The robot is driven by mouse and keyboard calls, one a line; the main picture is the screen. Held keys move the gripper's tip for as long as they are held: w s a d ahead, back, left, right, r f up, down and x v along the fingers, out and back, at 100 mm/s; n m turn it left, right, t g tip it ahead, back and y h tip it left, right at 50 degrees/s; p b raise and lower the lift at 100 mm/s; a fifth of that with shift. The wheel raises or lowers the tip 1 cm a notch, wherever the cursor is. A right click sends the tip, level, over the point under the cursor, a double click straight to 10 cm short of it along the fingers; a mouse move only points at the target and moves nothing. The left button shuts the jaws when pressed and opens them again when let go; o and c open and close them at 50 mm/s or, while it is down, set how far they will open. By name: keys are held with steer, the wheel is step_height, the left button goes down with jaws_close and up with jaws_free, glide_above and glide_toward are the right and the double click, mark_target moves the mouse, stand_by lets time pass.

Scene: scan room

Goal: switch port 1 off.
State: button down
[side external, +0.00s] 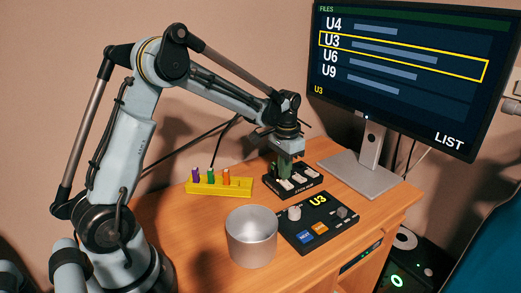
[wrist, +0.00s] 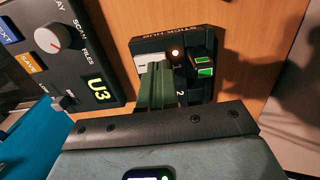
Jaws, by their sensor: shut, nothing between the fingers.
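The black stick hub (side external: 298,187) lies on the desk, and in the wrist view (wrist: 143,45) its lettering is upside down. My gripper (side external: 285,177) points down over the hub with its green fingers shut and empty. In the wrist view my fingers (wrist: 158,72) lie over the hub's left part, at pale switch-like pieces (wrist: 153,60); contact cannot be told. A stick with a green-lit face (wrist: 204,71) stands at the hub's right. A "2" shows; the port 1 marking and switch position are not clear.
The control panel (side external: 335,229) with a knob and "U3" display is beside the hub. A metal cup (side external: 251,238) and a yellow rack (side external: 218,188) with purple, green and orange sticks stand left. The monitor (side external: 400,107) lists files, U3 framed; its base (side external: 360,178) is behind the hub.

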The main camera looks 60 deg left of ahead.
mark_target(284, 182)
steer(key=shift+f, duration=0.55)
stand_by(0.4)
steer(key=shift+r, duration=3.5)
steer(key=s+d+r+t, duration=0.3)
steer(key=s+d+t, duration=0.4)
steer(key=s+d, duration=0.4)
steer(key=s, duration=0.3)
steer(key=shift+s, duration=0.25)
